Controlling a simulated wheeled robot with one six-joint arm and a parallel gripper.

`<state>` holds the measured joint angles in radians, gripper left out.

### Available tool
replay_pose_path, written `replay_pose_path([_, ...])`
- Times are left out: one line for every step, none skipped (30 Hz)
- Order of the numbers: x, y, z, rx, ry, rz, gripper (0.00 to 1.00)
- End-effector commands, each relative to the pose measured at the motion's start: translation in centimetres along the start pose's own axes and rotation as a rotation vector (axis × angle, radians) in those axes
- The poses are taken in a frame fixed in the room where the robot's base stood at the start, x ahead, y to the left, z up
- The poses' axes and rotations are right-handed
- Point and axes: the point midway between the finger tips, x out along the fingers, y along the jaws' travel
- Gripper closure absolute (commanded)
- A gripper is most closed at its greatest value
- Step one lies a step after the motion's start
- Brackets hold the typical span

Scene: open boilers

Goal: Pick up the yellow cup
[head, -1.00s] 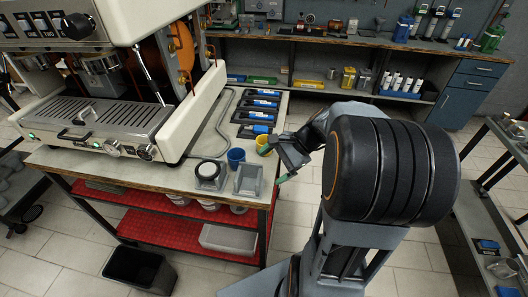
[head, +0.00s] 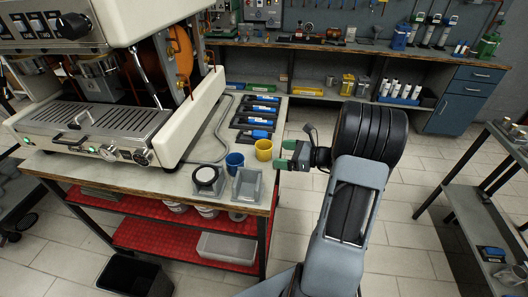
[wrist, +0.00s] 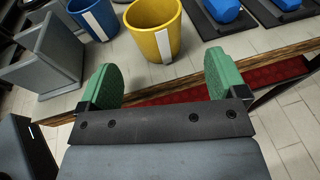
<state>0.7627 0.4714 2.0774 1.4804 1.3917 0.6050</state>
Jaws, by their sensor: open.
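The yellow cup (head: 264,150) stands upright on the workbench near its right edge, just right of a blue cup (head: 235,161). In the wrist view the yellow cup (wrist: 160,38) is ahead of the fingers, with a white strip on its side. My gripper (head: 285,155) is at the bench's right edge, beside the yellow cup and pointing at it. In the wrist view my gripper (wrist: 163,80) shows two green fingers spread apart with nothing between them. The cup lies beyond the fingertips, apart from them.
A grey metal holder (head: 248,186) and a round-topped piece (head: 206,176) stand in front of the cups. Black trays (head: 246,134) with blue items lie behind. A large espresso machine (head: 90,120) fills the left of the bench. Floor is free right of the bench.

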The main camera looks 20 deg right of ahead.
Motion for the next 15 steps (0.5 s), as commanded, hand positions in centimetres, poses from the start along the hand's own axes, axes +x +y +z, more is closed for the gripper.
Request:
replay_pose_path([0.3,0.0,0.0,0.000,0.000,0.000,0.10])
replay_pose_path([0.4,0.0,0.0,0.000,0.000,0.000,0.10])
replay_pose_path([0.5,0.0,0.0,0.000,0.001,-0.001,0.10])
replay_pose_path([0.7,0.0,0.0,0.000,0.001,0.000,0.10])
replay_pose_path([0.9,0.1,0.1,0.000,0.001,0.001,0.10])
replay_pose_path([1.3,0.1,0.1,-0.001,0.001,0.002,0.10])
replay_pose_path([1.6,0.2,0.1,-0.001,0.001,0.003,0.10])
replay_pose_path([2.1,0.2,0.2,-0.001,0.001,0.003,0.10])
replay_pose_path([2.7,0.3,0.2,0.000,0.001,0.004,0.10])
replay_pose_path([3.1,0.3,0.2,0.001,0.002,0.004,0.10])
replay_pose_path([3.5,0.3,0.2,0.001,0.002,0.004,0.10])
replay_pose_path([4.0,0.3,0.1,0.000,0.002,0.004,0.10])
replay_pose_path([4.4,0.3,0.1,-0.001,0.001,0.003,0.10])
replay_pose_path([4.7,0.3,0.1,-0.001,0.001,0.003,0.10])
replay_pose_path([5.0,0.3,0.1,-0.001,0.001,0.002,0.10])
